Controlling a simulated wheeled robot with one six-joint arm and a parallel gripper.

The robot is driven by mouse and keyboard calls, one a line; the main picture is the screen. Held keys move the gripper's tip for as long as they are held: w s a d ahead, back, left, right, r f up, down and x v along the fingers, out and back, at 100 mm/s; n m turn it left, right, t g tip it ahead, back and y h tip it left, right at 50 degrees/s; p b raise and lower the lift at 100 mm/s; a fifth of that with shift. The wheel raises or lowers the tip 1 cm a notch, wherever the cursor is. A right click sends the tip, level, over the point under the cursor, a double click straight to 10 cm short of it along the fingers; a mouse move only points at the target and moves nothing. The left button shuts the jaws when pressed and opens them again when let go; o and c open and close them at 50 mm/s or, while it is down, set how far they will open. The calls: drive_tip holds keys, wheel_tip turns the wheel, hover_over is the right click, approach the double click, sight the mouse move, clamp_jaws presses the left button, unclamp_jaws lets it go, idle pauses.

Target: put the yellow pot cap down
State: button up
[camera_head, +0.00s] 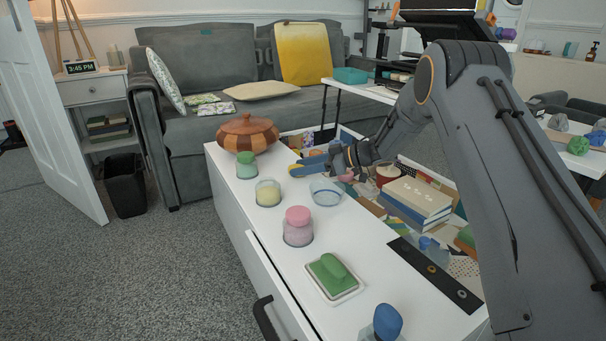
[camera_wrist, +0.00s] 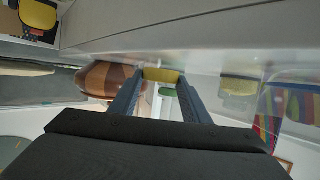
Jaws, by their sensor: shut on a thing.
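My gripper (camera_head: 308,168) reaches in from the right, low over the white cabinet top (camera_head: 222,176). It is shut on the yellow pot cap (camera_head: 297,171), which also shows between the fingertips in the wrist view (camera_wrist: 163,76). The cap is close to the surface; I cannot tell whether it touches. An uncapped glass pot with pale yellow contents (camera_head: 268,194) stands nearby, to the lower left of the gripper. A green-capped pot (camera_head: 247,166) stands left of the gripper; its green shows beyond the fingers in the wrist view (camera_wrist: 176,92).
A striped wooden lidded bowl (camera_head: 247,133) stands at the back left. A shallow clear dish (camera_head: 326,193), a pink-capped pot (camera_head: 298,228), a green sponge on a dish (camera_head: 333,276) and a blue-capped pot (camera_head: 387,323) stand nearer. Books (camera_head: 415,200) lie right. Gaps between pots are bare.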

drive_tip(key=shift+f, duration=0.4)
drive_tip(key=shift+f, duration=0.1)
drive_tip(key=o, duration=1.1)
drive_tip(key=p+v, duration=0.4)
drive_tip(key=v, duration=0.8)
drive_tip(key=shift+r, duration=0.2)
